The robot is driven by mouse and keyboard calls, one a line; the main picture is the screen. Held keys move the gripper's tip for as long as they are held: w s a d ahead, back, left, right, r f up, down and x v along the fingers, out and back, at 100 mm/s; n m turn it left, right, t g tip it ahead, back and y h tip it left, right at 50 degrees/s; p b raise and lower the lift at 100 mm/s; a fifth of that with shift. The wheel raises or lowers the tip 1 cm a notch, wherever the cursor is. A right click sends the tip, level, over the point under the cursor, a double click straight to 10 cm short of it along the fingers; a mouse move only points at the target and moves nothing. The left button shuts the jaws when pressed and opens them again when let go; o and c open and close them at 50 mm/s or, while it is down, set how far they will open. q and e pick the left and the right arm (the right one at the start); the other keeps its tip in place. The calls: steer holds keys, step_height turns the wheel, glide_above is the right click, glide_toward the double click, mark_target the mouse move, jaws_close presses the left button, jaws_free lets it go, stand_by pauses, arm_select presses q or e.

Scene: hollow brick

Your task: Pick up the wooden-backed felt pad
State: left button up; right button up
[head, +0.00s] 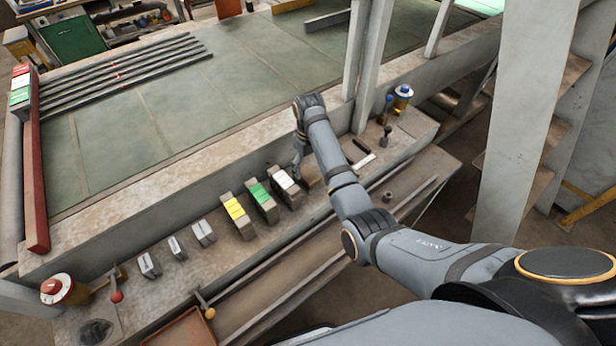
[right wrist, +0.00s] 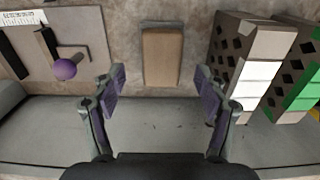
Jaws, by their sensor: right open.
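The wooden-backed felt pad (right wrist: 161,56) shows as a tan-brown upright rectangle with a paler edge, at top centre of the right wrist view. In the head view it appears to be the brown piece (head: 312,184) just right of the white-marked block, partly hidden by my right arm. My right gripper (right wrist: 160,82) is open and empty, its purple-padded fingers apart, with the pad beyond and between the fingertips. In the head view this gripper (head: 298,172) points down above the bench near the pad. My left gripper is not in view.
Hollow blocks with white (head: 285,182), green (head: 260,195) and yellow (head: 235,209) marks stand in a row beside the pad. On its other side lies a plate with a purple knob (right wrist: 65,69). Grey posts (head: 372,70) rise behind.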

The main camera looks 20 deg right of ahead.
mark_target(307, 173)
steer(key=shift+w+a+f+p, duration=0.1)
steer(key=shift+f+p, duration=0.15)
steer(key=shift+f, duration=0.25)
steer(key=shift+w+a+f+p, duration=0.1)
steer(key=shift+f+p, duration=0.15)
steer(key=shift+f, duration=0.2)
step_height(307, 173, down, 2)
steer(key=shift+w+f, duration=0.1)
steer(key=shift+f, duration=0.3)
steer(key=c, duration=0.5)
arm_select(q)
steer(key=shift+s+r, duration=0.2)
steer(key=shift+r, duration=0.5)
arm_select(e)
steer(key=c, duration=0.8)
steer(key=shift+r, duration=0.1)
step_height(307, 173, up, 9)
steer(key=shift+b, duration=0.95)
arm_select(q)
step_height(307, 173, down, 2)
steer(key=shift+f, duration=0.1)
arm_select(e)
steer(key=shift+r, duration=0.45)
